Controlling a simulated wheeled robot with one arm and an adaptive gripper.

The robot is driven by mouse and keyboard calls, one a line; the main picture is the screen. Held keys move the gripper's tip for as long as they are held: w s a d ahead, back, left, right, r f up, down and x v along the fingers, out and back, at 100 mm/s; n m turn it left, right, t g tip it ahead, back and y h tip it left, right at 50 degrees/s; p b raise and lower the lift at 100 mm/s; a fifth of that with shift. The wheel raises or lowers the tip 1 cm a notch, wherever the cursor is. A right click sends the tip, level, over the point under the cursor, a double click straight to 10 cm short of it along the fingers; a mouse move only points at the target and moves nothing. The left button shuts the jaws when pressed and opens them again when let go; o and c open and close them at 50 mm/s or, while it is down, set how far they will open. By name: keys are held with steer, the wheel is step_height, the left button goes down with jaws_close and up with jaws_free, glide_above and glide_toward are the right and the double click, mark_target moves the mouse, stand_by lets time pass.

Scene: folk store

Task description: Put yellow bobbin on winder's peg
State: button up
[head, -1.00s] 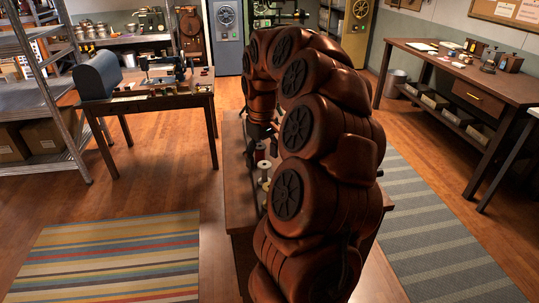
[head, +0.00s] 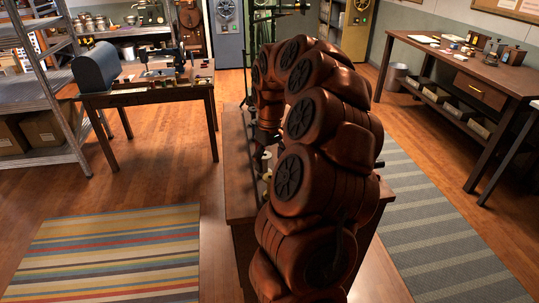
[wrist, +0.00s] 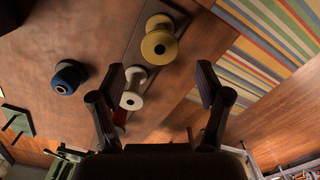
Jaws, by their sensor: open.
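The yellow bobbin (wrist: 160,42) stands on a dark strip on the wooden table, at the top centre of the wrist view. A white bobbin (wrist: 133,88) stands beside it on the same strip, nearer my gripper. My gripper (wrist: 161,80) is open and empty, its fingers apart with the yellow bobbin beyond their tips. In the head view my arm reaches over the table (head: 236,205) and hides much of it. The winder and its peg are not clearly identifiable; a green metal part (wrist: 66,158) shows at the lower left of the wrist view.
A blue bobbin (wrist: 67,76) stands on the table left of the strip. Something red (wrist: 119,118) shows just behind the white bobbin, near my left finger. A dark green piece (wrist: 17,121) lies at the left edge. A striped rug (head: 110,250) covers floor left of the table.

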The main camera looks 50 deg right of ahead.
mark_target(270, 173)
steer(key=shift+f+b, duration=1.4)
steer(key=shift+f, duration=1.25)
steer(key=shift+c, duration=0.2)
steer(key=c, duration=0.7)
steer(key=shift+r, duration=0.1)
